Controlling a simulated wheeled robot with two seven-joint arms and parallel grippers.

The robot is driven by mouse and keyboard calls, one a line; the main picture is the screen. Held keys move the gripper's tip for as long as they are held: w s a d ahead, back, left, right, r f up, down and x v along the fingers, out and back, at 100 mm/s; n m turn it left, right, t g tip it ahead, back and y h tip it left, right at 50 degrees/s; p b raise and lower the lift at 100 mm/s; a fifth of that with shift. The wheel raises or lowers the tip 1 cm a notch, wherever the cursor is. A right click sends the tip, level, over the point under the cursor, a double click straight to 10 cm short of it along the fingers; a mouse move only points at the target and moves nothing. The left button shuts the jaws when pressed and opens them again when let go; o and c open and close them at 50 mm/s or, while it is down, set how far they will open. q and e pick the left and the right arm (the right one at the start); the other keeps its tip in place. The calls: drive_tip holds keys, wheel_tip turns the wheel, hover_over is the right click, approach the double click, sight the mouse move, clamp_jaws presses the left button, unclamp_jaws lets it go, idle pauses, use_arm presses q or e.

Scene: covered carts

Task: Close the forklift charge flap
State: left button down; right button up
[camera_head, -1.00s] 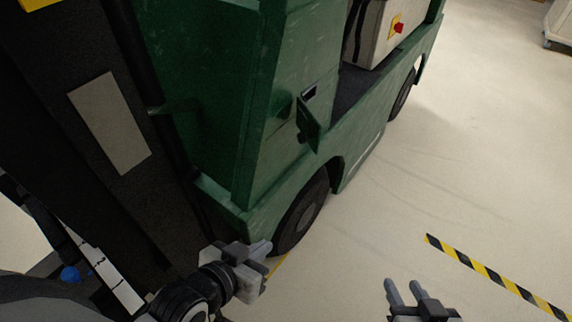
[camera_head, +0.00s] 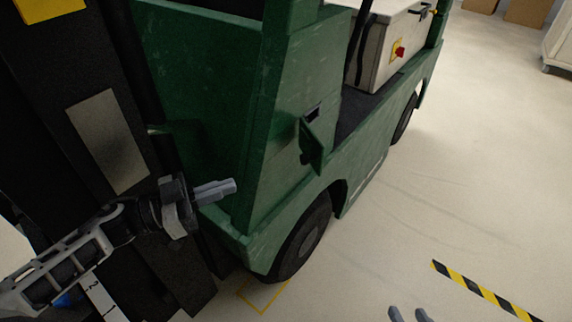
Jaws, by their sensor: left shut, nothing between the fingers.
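The green forklift (camera_head: 215,80) fills the left and middle of the head view. Its small charge flap (camera_head: 312,146) stands open on the side panel above the front wheel, swung out from a small dark opening (camera_head: 313,112). My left gripper (camera_head: 232,187) is shut and empty, left of the flap and apart from it, in front of the forklift's front corner. My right gripper (camera_head: 409,314) shows only its fingertips at the bottom edge, far below and right of the flap. The two tips stand apart, with nothing seen between them.
The forklift's black mast (camera_head: 60,110) rises at the left, close to my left arm. The front wheel (camera_head: 303,238) is below the flap. A yellow-black floor stripe (camera_head: 485,290) lies at the lower right.

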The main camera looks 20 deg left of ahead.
use_arm(q)
drive_tip(key=f+x, duration=0.1)
drive_tip(key=x, duration=1.2)
drive_tip(key=shift+r, duration=0.55)
drive_tip(key=shift+w, duration=0.1)
drive_tip(key=shift+p, duration=0.3)
